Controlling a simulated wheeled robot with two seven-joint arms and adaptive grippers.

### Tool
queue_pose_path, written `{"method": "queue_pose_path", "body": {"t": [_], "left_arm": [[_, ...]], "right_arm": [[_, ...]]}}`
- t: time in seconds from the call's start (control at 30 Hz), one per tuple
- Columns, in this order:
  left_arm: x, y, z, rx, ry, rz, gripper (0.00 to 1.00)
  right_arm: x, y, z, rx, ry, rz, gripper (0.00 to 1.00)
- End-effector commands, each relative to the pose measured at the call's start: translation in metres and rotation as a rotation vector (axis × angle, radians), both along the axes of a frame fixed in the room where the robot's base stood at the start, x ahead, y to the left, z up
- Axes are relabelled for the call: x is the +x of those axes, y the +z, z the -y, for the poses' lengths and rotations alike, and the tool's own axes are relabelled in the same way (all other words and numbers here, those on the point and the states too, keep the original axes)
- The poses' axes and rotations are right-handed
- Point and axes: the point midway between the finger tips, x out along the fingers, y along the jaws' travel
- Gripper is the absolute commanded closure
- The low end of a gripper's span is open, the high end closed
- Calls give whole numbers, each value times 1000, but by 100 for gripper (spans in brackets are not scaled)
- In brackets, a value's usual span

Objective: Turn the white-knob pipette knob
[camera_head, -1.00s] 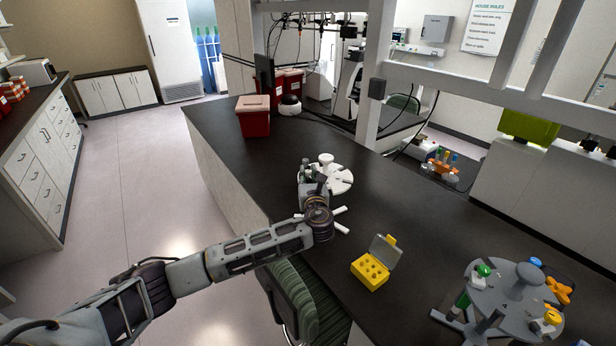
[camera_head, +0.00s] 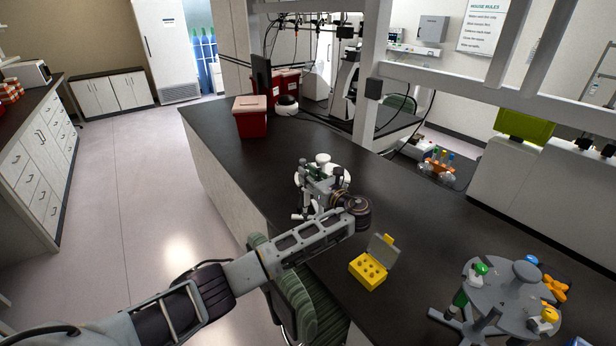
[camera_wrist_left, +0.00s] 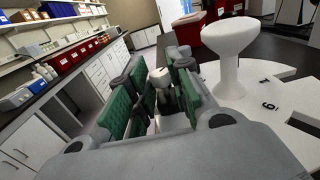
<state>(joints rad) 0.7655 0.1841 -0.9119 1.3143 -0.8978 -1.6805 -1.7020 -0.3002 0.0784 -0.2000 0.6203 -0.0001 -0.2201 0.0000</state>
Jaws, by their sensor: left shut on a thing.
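The white-knob pipette shows in the left wrist view, its white knob (camera_wrist_left: 160,76) on top of a dark body, between my left gripper's green-padded fingers. My left gripper (camera_wrist_left: 155,95) is shut on it. In the head view my left gripper (camera_head: 318,183) is at the near side of the white round pipette stand (camera_head: 334,165), partly covering it. The stand's plate and central post (camera_wrist_left: 233,60) are right of the fingers in the left wrist view. The pipette's lower part is hidden, so I cannot tell whether it touches the stand. My right gripper is out of view.
A yellow tube box (camera_head: 366,271) with a raised lid is nearer on the dark bench. A grey stand (camera_head: 497,294) with coloured-knob pipettes is at lower right. A red bin (camera_head: 250,121) stands farther back. A green chair (camera_head: 310,307) is below my arm.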

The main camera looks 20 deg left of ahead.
Motion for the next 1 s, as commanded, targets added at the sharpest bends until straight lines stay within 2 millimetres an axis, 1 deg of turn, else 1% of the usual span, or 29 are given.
{"method": "queue_pose_path", "body": {"t": [0.6,1.0], "left_arm": [[4,0,3,0,221,1,100],[5,0,3,0,291,1,100]], "right_arm": [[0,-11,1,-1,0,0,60],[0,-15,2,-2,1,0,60]]}}
